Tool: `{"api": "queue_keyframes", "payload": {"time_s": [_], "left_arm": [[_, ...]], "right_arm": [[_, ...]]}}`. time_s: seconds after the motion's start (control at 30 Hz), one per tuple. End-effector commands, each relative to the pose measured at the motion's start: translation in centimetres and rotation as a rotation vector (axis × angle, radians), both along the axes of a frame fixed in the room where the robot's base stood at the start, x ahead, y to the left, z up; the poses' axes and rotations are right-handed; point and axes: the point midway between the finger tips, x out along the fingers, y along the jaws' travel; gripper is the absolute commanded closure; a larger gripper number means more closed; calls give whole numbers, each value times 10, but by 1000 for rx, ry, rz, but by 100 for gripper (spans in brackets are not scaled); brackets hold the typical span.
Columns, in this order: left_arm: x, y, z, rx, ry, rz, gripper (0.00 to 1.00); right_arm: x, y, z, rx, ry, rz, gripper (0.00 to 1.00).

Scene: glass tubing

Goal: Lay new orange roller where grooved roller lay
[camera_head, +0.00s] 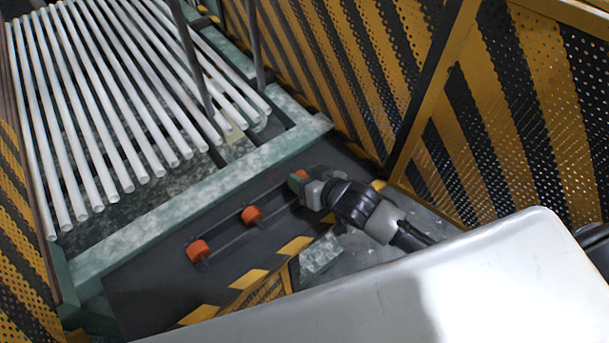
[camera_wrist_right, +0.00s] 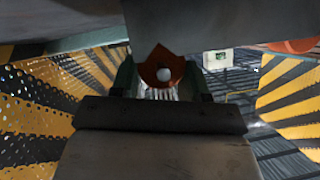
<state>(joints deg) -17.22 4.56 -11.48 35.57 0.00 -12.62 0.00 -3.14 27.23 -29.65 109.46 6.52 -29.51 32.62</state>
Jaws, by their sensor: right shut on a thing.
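My right gripper (camera_head: 307,188) is shut on an orange roller (camera_head: 298,175) at the right end of the dark plate. In the right wrist view this roller (camera_wrist_right: 163,66) sits between the two fingers, its round pale centre facing the camera. I cannot tell whether it is grooved, or whether it rests on its seat. Two more orange rollers show in the head view, one in the middle (camera_head: 252,215) and one at the left (camera_head: 198,251), along a thin rail. Part of another orange thing (camera_wrist_right: 293,45) shows at the right wrist view's upper right. My left gripper is out of view.
White glass tubes (camera_head: 110,105) lie side by side on the rack behind a green beam (camera_head: 200,205). Yellow-black perforated guards (camera_head: 500,130) stand close on the right and left. The dark plate (camera_head: 135,290) has a striped front edge. A pale panel (camera_head: 390,300) fills the lower right.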

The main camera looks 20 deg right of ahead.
Motion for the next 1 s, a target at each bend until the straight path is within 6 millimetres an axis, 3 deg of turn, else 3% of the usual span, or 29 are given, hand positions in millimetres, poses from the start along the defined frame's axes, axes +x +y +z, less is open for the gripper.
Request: {"api": "queue_keyframes", "payload": {"time_s": [0.73, 0.77, 0.9, 1.0], "left_arm": [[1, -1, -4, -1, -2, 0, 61], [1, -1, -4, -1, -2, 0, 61], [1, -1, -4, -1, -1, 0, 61], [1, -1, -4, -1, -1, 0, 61]], "right_arm": [[0, 0, -13, 1, -2, 0, 79], [0, 0, -13, 0, -1, 0, 53], [0, 0, -13, 0, -1, 0, 32], [0, 0, -13, 0, -1, 0, 29]]}}
